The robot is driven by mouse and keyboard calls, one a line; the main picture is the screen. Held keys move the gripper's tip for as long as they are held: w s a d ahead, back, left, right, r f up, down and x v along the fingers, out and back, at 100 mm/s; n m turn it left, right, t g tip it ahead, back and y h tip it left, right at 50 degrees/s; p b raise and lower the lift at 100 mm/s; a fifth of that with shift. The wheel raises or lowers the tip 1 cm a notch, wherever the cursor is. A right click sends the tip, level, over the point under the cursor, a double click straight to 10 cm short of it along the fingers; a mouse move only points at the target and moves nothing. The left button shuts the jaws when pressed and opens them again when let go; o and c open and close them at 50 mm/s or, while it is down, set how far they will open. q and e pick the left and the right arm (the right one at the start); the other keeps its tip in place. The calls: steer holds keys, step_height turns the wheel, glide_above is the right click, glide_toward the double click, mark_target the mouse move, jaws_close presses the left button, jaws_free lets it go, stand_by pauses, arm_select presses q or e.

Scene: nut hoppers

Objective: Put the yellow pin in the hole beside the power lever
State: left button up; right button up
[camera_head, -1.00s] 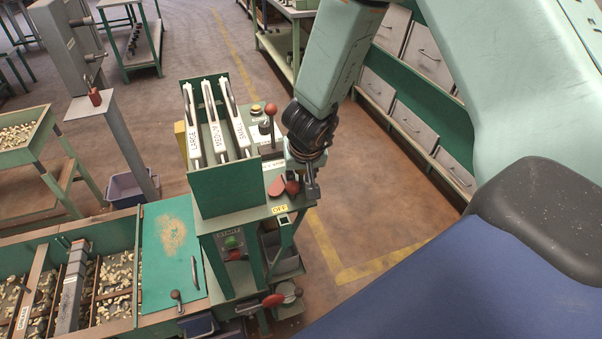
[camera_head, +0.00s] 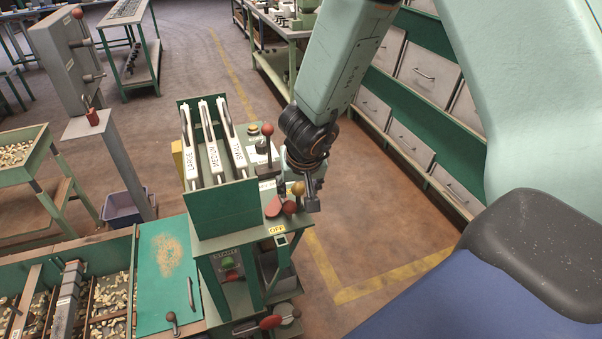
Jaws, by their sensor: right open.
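A small yellow-orange knob (camera_head: 298,188), which looks like the head of the yellow pin, shows right beside my right gripper (camera_head: 312,199). My right gripper is open, small in the view and pointing down over the right edge of the green machine. I cannot tell whether it touches the knob. A red ball-topped lever (camera_head: 289,207), likely the power lever, stands just below it, above the yellow OFF label (camera_head: 277,230). A small dark square opening (camera_head: 281,240) with a pale rim lies under that label; I cannot make out a pin hole. My left gripper is not in view.
A green hopper (camera_head: 226,212) with white LARGE, MEDIUM and SMALL slats stands left of my gripper. Another red-knobbed lever (camera_head: 267,130) rises behind it. A nut trough (camera_head: 108,300) is at lower left. The floor to the right is clear up to grey drawers (camera_head: 412,150).

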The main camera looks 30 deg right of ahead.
steer(key=v, duration=0.8)
steer(key=shift+r, duration=0.15)
steer(key=shift+s+a, duration=0.1)
stand_by(0.4)
steer(key=s+d+f+n+g+h+b, duration=0.1)
steer(key=s+f+b, duration=0.1)
steer(key=s+f, duration=0.6)
steer(key=s+d+f+n+g+h+b, duration=0.15)
steer(key=s+f, duration=0.35)
steer(key=f, duration=0.7)
steer(key=s+a+f+n+g+y+b, duration=0.1)
steer(key=s+a+f+y, duration=0.1)
steer(key=s+a+f, duration=0.2)
steer(key=s+a+f+n+y+b, duration=0.1)
steer(key=s+a+f, duration=0.3)
steer(key=s, duration=0.6)
step_height(320, 180, down, 3)
steer(key=shift+s+a+r+g+y, duration=0.1)
steer(key=shift+s+a+g+y, duration=0.2)
steer(key=shift+y, duration=0.35)
